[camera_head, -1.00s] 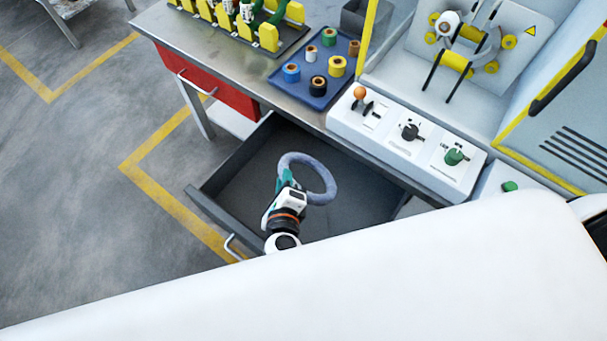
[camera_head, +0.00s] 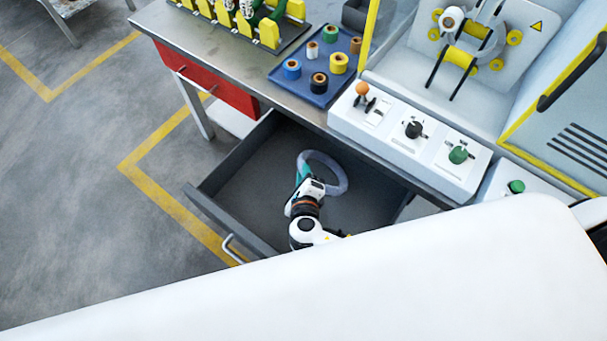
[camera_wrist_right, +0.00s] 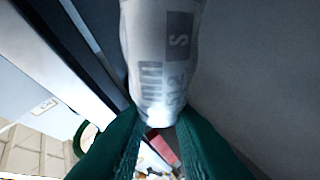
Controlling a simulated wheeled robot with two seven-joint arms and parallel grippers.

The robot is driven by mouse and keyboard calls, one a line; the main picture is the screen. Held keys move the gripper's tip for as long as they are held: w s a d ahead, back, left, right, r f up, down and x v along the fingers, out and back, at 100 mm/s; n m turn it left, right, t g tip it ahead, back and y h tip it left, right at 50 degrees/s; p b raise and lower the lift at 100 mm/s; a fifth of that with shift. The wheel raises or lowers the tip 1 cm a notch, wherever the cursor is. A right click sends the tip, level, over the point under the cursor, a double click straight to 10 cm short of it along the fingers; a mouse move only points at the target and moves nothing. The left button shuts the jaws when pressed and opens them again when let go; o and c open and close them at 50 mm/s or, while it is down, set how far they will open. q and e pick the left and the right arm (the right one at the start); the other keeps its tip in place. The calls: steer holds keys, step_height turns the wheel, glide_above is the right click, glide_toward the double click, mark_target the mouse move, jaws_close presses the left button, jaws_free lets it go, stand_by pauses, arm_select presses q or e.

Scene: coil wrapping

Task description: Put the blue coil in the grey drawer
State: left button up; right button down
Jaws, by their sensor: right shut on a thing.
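The coil (camera_head: 341,178) is a pale blue-grey wrapped ring, seen in the head view over the inside of the grey drawer (camera_head: 245,190), which is pulled out below the bench. My right gripper (camera_head: 303,173) is shut on the left side of the ring. In the right wrist view the wrapped coil (camera_wrist_right: 163,50), with grey print on it, sits between the green fingers (camera_wrist_right: 160,135). I cannot tell whether the coil touches the drawer floor. No other thing shows in the drawer. My left gripper is not in view.
A red drawer (camera_head: 225,92) is beside the grey one. On the bench a blue tray (camera_head: 290,88) holds several tape rolls. A white control panel (camera_head: 400,140) and a wrapping machine (camera_head: 475,40) stand at the right. The grey drawer's left part is clear.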

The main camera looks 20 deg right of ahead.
steer(key=c, duration=1.3)
jaws_free()
steer(key=shift+f, duration=0.1)
steer(key=v, duration=1.2)
steer(key=shift+a+p, duration=0.1)
steer(key=shift+p, duration=0.25)
